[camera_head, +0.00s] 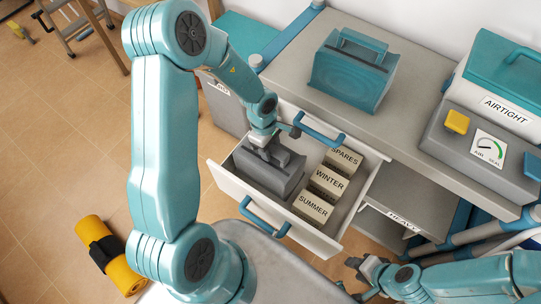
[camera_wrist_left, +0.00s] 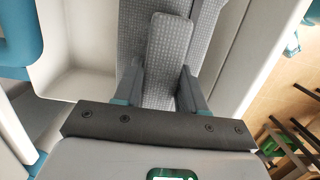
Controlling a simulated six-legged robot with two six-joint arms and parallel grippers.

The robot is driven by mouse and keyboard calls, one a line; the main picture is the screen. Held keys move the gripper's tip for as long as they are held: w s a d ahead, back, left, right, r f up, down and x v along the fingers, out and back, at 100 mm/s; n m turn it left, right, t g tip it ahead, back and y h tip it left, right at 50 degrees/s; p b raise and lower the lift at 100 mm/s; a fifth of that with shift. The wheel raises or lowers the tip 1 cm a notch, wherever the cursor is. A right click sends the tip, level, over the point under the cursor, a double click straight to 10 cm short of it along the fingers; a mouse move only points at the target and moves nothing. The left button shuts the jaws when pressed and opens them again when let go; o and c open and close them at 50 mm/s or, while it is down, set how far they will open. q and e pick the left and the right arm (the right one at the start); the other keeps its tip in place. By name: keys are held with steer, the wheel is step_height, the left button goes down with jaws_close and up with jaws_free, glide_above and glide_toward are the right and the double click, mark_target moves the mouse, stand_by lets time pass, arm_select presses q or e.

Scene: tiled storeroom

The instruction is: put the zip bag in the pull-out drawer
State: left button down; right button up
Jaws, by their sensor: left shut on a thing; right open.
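The zip bag (camera_head: 268,178) is a grey woven-fabric bag with a top handle. It sits inside the left part of the pulled-out white drawer (camera_head: 312,238). My left gripper (camera_head: 262,145) reaches down over it and is shut on its handle. In the left wrist view, the fingers (camera_wrist_left: 160,92) are on either side of the grey handle strap (camera_wrist_left: 168,50), and the drawer wall (camera_wrist_left: 248,55) runs alongside. The bag's underside is hidden. My right gripper (camera_head: 354,276) is open and empty, low in front of the cabinet, apart from the drawer.
Labelled boxes, SPARES (camera_head: 345,158), WINTER (camera_head: 328,181) and SUMMER (camera_head: 312,206), fill the drawer's right side. A translucent teal bag (camera_head: 350,78) stands on the counter (camera_head: 300,55). An AIRTIGHT container (camera_head: 500,80) is at right. A yellow roll (camera_head: 108,255) lies on the floor.

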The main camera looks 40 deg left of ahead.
arm_select(q)
step_height(320, 180, down, 4)
steer(key=shift+f+b, duration=0.25)
steer(key=shift+b, duration=0.65)
steer(key=shift+w, duration=0.1)
steer(key=shift+r, duration=0.1)
